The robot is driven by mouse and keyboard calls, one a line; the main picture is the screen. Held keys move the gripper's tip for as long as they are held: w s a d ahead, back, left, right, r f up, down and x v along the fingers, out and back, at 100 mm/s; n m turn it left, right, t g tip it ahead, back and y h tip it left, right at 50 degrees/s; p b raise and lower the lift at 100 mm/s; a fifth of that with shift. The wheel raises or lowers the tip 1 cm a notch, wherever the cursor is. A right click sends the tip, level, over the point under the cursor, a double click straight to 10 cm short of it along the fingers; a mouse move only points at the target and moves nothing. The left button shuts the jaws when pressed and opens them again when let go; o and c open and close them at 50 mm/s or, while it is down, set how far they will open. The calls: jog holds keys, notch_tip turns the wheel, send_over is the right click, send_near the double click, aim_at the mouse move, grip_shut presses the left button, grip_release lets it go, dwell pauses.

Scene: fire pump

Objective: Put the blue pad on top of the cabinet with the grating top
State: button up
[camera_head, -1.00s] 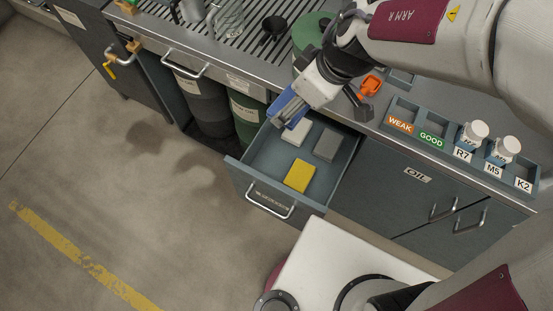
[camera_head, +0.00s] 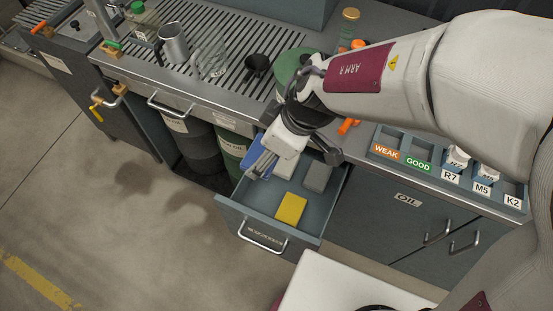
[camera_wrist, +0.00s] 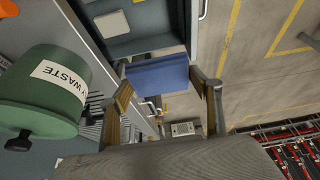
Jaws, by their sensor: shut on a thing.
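My gripper (camera_head: 262,165) is shut on the blue pad (camera_head: 253,154) and holds it at the back left of the open drawer (camera_head: 300,220). In the wrist view the blue pad (camera_wrist: 158,76) sits between the two fingers (camera_wrist: 165,98), which grip its sides. The cabinet with the grating top (camera_head: 215,33) is at the upper left, its slatted surface holding a metal cup, a glass beaker and a black cup. My arm hides part of its right end.
A yellow pad (camera_head: 291,209) and a grey pad (camera_head: 317,176) lie in the drawer, with a white pad (camera_head: 284,168) partly hidden. A green waste can (camera_wrist: 48,92) stands near my gripper. A labelled tray (camera_head: 430,165) is to the right. Bare slats show between the vessels.

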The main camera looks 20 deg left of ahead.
send_over(265, 200)
jog(key=d, duration=0.1)
jog(key=shift+d+f, duration=0.15)
jog(key=shift+f, duration=10.6)
jog(key=shift+f, duration=0.15)
jog(key=shift+f, duration=2)
jog(key=shift+f, duration=0.15)
jog(key=o, duration=0.9)
jog(key=shift+v, duration=3.9)
